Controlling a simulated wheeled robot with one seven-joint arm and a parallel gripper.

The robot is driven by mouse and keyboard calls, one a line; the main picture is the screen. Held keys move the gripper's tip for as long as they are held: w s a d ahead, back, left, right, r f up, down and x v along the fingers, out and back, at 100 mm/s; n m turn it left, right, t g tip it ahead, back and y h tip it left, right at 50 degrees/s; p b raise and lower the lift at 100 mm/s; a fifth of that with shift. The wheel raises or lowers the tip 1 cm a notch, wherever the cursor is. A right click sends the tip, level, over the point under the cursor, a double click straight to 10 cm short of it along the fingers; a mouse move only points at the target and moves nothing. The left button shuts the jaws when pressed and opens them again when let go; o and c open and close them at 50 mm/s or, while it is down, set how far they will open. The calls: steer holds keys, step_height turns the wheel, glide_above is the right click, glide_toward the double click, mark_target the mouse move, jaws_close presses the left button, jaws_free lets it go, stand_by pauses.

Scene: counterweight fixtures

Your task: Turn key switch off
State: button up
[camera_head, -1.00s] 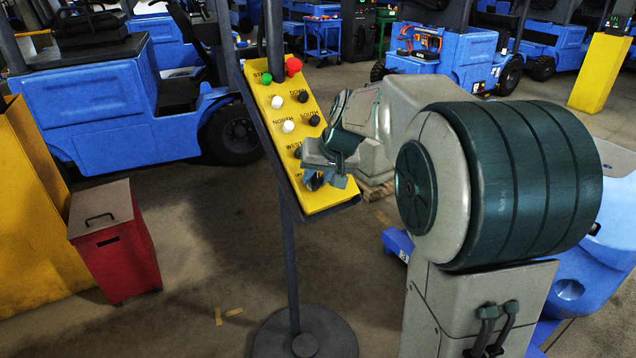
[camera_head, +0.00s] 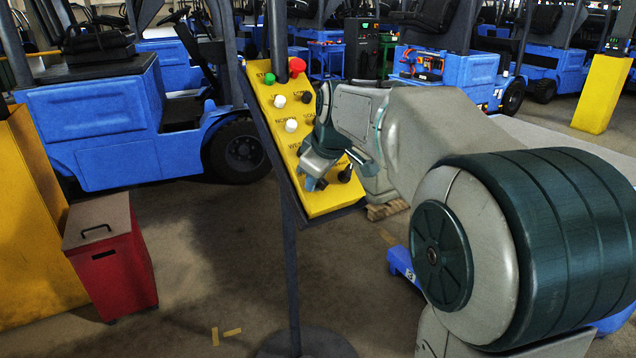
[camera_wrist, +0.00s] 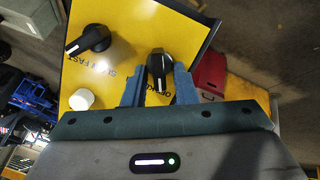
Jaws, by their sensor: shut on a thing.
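The yellow control panel (camera_head: 327,203) is tilted on a dark post, with rows of buttons and two black knobs low down. My gripper (camera_head: 317,183) is at its lower left corner. In the wrist view, my gripper (camera_wrist: 158,84) has its two blue fingers on either side of a black knob (camera_wrist: 160,72) with a white pointer line, and is shut on it. The lettering beside this knob is partly hidden and seems to read "OFF" and "KEY". The second black knob (camera_wrist: 90,39), marked "SLOW FAST", is apart from the fingers; it also shows in the head view (camera_head: 345,173).
A white button (camera_wrist: 82,98) is close to the left finger. A red mushroom button (camera_head: 297,66) and a green button (camera_head: 269,79) are at the panel's top. A red bin (camera_head: 110,258) stands at left. Blue forklifts (camera_head: 95,115) stand behind. The floor before the panel is clear.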

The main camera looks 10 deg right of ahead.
steer(key=shift+a+n+b, duration=0.1)
steer(key=shift+n+b, duration=0.4)
steer(key=shift+n, duration=0.6)
steer(key=o, duration=0.7)
steer(key=shift+c, duration=0.2)
steer(key=shift+s+r, duration=0.1)
steer(key=a+v, duration=0.1)
steer(key=v, duration=1.2)
steer(key=shift+s+d+r+p, duration=0.2)
steer(key=shift+s+d+p, duration=0.05)
steer(key=shift+d+p, duration=0.15)
steer(key=s+f+m+g+h+p, duration=0.1)
steer(key=s+f+m+g+p, duration=0.2)
steer(key=s+f+m+p, duration=0.3)
steer(key=s+f+m, duration=0.5)
steer(key=s+f, duration=0.8)
steer(key=shift+s+f, duration=0.3)
steer(key=shift+s, duration=0.05)
